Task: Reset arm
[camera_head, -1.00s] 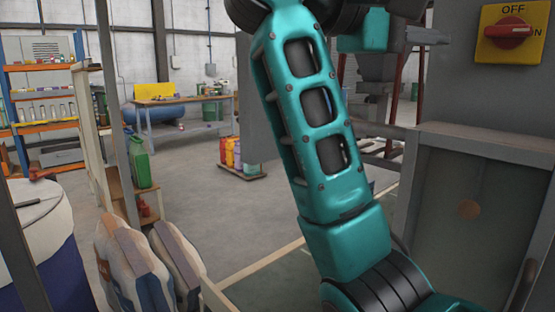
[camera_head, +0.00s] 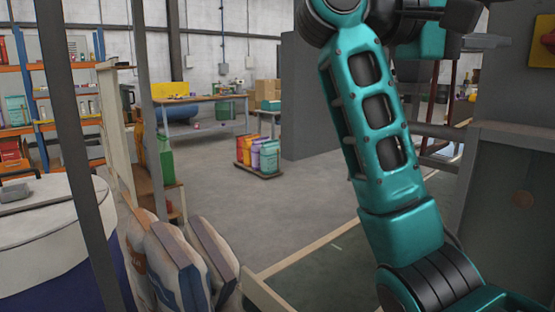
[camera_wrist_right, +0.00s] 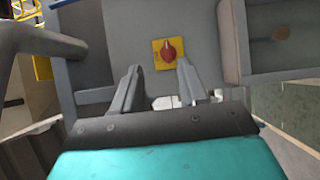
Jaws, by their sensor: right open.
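My right arm, teal with black joints, rises through the right half of the head view. Its gripper (camera_head: 488,28) is at the upper right, partly hidden by the wrist. In the right wrist view the two grey fingers of the right gripper (camera_wrist_right: 158,90) stand apart with nothing between them. Beyond them is a red rotary switch (camera_wrist_right: 169,50) on a yellow plate, on a grey panel. In the head view only part of the yellow switch plate (camera_head: 543,40) shows at the right edge. My left gripper is not in view.
Filled sacks (camera_head: 180,262) lean together at lower left beside a white-topped drum (camera_head: 45,235). A grey post (camera_head: 82,150) stands in front. A pallet of colored bags (camera_head: 258,155) and a workbench (camera_head: 190,103) are farther back. The middle floor is open. A grey cabinet (camera_head: 515,150) stands at right.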

